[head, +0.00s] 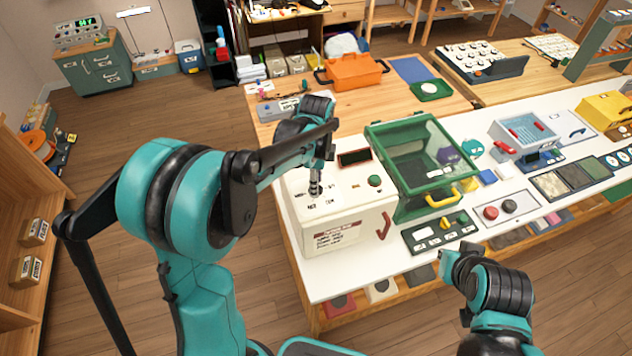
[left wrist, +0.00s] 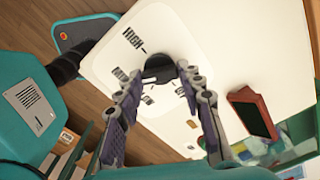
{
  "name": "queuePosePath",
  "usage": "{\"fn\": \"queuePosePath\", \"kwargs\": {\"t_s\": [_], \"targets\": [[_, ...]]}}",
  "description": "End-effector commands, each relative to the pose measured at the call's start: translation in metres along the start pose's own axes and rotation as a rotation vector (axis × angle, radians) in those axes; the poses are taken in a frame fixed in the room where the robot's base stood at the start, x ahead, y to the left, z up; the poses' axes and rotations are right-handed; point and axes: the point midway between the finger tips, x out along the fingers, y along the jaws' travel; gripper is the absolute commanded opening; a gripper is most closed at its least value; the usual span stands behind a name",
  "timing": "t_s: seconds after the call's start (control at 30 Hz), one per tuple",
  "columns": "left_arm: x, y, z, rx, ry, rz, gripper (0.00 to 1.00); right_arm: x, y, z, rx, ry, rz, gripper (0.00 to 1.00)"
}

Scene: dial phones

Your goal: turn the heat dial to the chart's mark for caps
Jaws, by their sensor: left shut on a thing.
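A white box-shaped machine (head: 345,205) stands at the left end of the white counter. Its heat dial (left wrist: 160,68) is a dark round knob on the top panel, ringed by printed labels. One label reads HIGH (left wrist: 131,38); the others are too small to read surely. A chart with a red heading (head: 340,236) is on the machine's front; its lines are not legible. My left gripper (head: 316,184) points down at the dial and is shut on it, also in the left wrist view (left wrist: 158,80). My right gripper (head: 456,264) hangs in front of the counter; its fingers are unclear.
The machine has a dark display (head: 355,157), a green button (head: 375,181) and a red side handle (head: 384,224). A green clear-lidded box (head: 410,160) stands close on its right. A panel with a yellow knob (head: 438,230) lies in front of that box.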

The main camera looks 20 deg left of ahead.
Motion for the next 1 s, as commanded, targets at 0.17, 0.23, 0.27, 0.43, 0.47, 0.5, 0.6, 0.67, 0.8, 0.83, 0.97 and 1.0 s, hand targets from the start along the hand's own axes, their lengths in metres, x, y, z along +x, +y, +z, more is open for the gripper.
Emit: {"fn": "queuePosePath", "kwargs": {"t_s": [0.17, 0.23, 0.27, 0.43, 0.47, 0.5, 0.6, 0.67, 0.8, 0.83, 0.97, 1.0], "targets": [[-0.001, -0.001, 0.0008, 0.039, -0.001, -0.002, 0.09, 0.0003, 0.0, 0.0002, 0.0, 0.0, 0.0, 0.0], [-0.0011, -0.0011, 0.0008, 0.047, -0.001, -0.002, 0.09, 0.0004, 0.0, 0.0003, 0.0, 0.0, 0.0, 0.0], [-0.0011, -0.0011, 0.0008, 0.05, -0.001, -0.002, 0.09, 0.0004, 0.0, 0.0003, 0.0, 0.0, 0.0, 0.0], [-0.0012, -0.0013, 0.0009, 0.054, -0.002, -0.003, 0.09, 0.0004, 0.0, 0.0003, 0.0, 0.0, 0.0, 0.0], [-0.0012, -0.0013, 0.0009, 0.054, -0.002, -0.003, 0.09, 0.0004, 0.0, 0.0003, 0.0, 0.0, 0.0, 0.0], [-0.0012, -0.0013, 0.0009, 0.054, -0.002, -0.003, 0.09, 0.0004, 0.0, 0.0003, 0.0, 0.0, 0.0, 0.0], [-0.0013, -0.0014, 0.001, 0.053, -0.002, -0.003, 0.09, 0.0004, 0.0, 0.0002, 0.0, 0.0, 0.0, 0.0], [-0.0013, -0.0014, 0.001, 0.053, -0.002, -0.003, 0.4, 0.0004, 0.0, 0.0002, 0.0, 0.0, 0.0, 0.0], [-0.001, -0.0011, 0.0007, 0.053, -0.001, -0.002, 0.59, 0.0004, 0.0, 0.0003, 0.0, 0.0, 0.0, 0.0], [-0.0009, -0.001, 0.0007, 0.053, -0.001, -0.002, 0.59, 0.0004, 0.0, 0.0003, 0.0, 0.0, 0.0, 0.0], [-0.0006, -0.0007, 0.0004, 0.053, -0.001, -0.002, 0.59, 0.0005, 0.0, 0.0004, 0.0, 0.0, 0.0, 0.0], [-0.0007, -0.0007, 0.0004, 0.053, -0.001, -0.002, 0.59, 0.0005, 0.0, 0.0004, 0.0, 0.0, 0.0, 0.0]]}}
